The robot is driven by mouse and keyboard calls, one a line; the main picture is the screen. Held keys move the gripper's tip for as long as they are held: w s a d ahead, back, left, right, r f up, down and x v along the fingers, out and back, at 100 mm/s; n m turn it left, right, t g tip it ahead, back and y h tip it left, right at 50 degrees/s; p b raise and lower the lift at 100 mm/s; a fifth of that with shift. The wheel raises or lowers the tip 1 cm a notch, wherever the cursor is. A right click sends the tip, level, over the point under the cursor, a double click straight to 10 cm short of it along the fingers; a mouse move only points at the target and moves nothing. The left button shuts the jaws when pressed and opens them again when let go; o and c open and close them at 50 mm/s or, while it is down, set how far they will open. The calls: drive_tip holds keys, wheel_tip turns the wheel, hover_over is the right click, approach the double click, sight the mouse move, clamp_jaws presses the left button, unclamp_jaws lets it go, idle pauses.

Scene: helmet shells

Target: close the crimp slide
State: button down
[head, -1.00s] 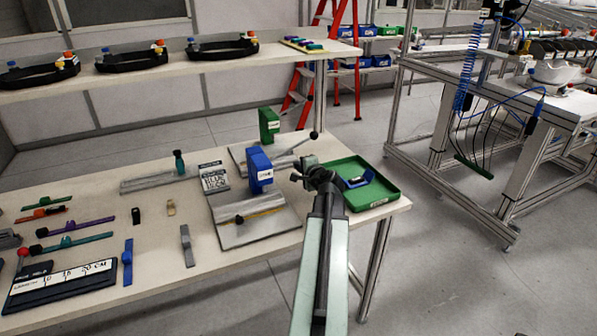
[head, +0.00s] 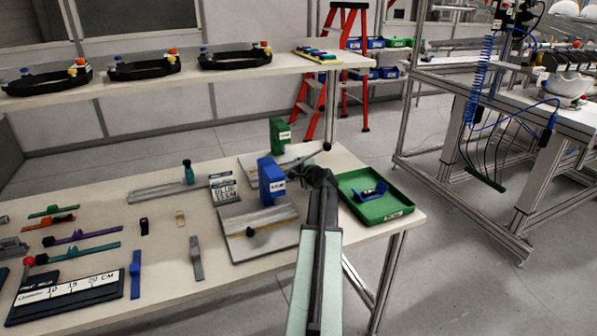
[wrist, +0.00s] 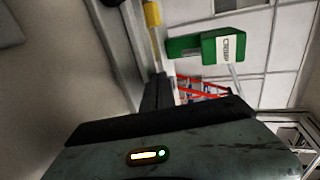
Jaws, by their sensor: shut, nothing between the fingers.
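The crimp station is a green block (head: 280,134) on a grey metal plate (head: 250,161) at the back of the bench. In the wrist view the green block (wrist: 222,47) carries a label that seems to read CRIMP. A thin grey lever (head: 302,160) runs right from the plate toward my gripper; its end is hidden. I cannot tell how far the slide stands open. My gripper (head: 318,174) is shut and empty, in front and to the right of the green block. Its dark fingers also show in the wrist view (wrist: 159,89), apart from the block.
A blue block (head: 270,181) on a metal plate stands just left of my gripper. A green tray (head: 392,213) with a blue part is close on the right. A shelf (head: 180,75) with black rings runs above the bench. Several tools lie at left.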

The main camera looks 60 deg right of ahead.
drive_tip(key=w+d, duration=0.4)
drive_tip(key=w, duration=0.1)
drive_tip(key=shift+w+d, duration=0.1)
drive_tip(key=shift+w, duration=0.1)
drive_tip(key=shift+s+a, duration=0.2)
drive_tip(key=shift+a, duration=0.2)
drive_tip(key=p+v, duration=0.1)
drive_tip(key=v, duration=0.3)
drive_tip(key=p+v, duration=0.1)
drive_tip(key=v, duration=0.3)
drive_tip(key=p+v, duration=0.1)
drive_tip(key=v, duration=0.4)
drive_tip(key=shift+s+d+f, duration=0.1)
drive_tip(key=shift+s+f, duration=0.15)
drive_tip(key=shift+f, duration=0.1)
drive_tip(key=shift+s, duration=0.2)
